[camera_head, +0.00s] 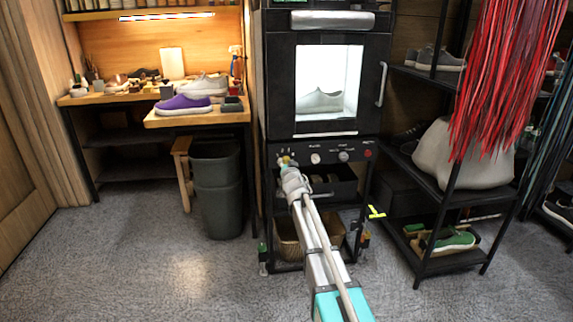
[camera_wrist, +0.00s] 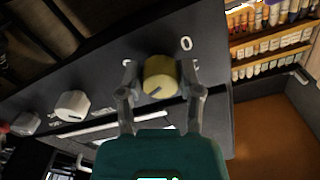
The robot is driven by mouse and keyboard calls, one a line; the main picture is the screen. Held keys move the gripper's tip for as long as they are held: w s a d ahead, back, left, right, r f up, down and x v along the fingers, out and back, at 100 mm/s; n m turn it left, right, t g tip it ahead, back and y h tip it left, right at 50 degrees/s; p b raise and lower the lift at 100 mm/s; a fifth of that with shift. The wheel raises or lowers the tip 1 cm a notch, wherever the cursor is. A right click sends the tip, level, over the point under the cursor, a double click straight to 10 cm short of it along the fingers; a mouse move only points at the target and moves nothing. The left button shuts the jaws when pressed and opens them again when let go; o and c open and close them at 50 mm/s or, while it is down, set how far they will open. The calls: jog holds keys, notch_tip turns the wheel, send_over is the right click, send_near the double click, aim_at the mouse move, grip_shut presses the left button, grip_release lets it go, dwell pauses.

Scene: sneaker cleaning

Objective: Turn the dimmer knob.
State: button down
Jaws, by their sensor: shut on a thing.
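The yellow dimmer knob (camera_wrist: 161,77) sits on the black control panel, with a dark pointer line on its lower face and a white "0" mark above and right of it in the wrist view. My gripper (camera_wrist: 161,84) has one finger on each side of the knob and is shut on it. In the head view the knob (camera_head: 285,160) shows as a small yellow spot at the panel's left end, just beyond my gripper (camera_head: 288,168). The exact finger contact is hard to see.
A white knob (camera_wrist: 72,106) is farther along the same panel (camera_head: 330,153). Above it, a lit cabinet holds a pale sneaker (camera_head: 320,101). A dark bin (camera_head: 215,188) stands left, below a table with a purple sneaker (camera_head: 183,104). Shoe shelves stand right.

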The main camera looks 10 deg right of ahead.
jog(key=shift+d, duration=0.1)
jog(key=n, duration=0.4)
jog(key=shift+d, duration=0.1)
jog(key=shift+n, duration=2.2)
jog(key=shift+c, duration=1.3)
grip_release()
